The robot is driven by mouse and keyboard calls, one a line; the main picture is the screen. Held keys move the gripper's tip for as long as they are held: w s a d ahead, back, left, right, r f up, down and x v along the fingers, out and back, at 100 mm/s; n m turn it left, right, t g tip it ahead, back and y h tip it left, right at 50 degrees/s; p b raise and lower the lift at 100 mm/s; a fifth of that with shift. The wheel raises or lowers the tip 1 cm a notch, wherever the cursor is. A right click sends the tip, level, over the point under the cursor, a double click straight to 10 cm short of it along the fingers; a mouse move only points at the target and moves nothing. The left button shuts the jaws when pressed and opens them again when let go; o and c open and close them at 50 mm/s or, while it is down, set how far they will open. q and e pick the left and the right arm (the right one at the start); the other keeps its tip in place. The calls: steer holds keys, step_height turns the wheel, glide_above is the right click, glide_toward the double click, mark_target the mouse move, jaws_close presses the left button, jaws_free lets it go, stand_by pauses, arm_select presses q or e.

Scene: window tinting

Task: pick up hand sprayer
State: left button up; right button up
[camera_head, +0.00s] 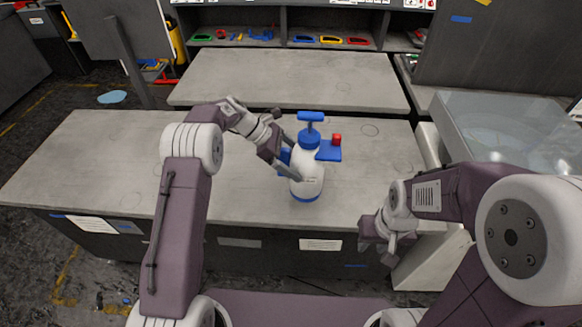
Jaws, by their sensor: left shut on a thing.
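The hand sprayer (308,178) is a white bottle with a blue base, a blue pump top and a red nozzle. It is upright at the near middle of the grey table; whether its base touches the tabletop I cannot tell. My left gripper (287,165) reaches in from the left and is shut on the sprayer's left side, at its blue part. The fingertips are partly hidden against the bottle. My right gripper (388,247) hangs apart from the sprayer, off the table's near right edge. Its fingers are too small and dark to read.
The near table (90,165) is otherwise clear. A second grey table (290,78) stands behind it. Shelves behind hold several coloured tools (303,39). A clear box (490,130) stands at the right. A blue disc (112,97) lies on the floor at left.

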mark_target(336, 140)
arm_select(q)
steer(key=s+d+r, duration=0.4)
steer(key=d+r, duration=0.2)
steer(key=d, duration=0.3)
steer(key=shift+s+b, duration=0.25)
steer(key=shift+b, duration=0.2)
steer(key=shift+m, duration=0.3)
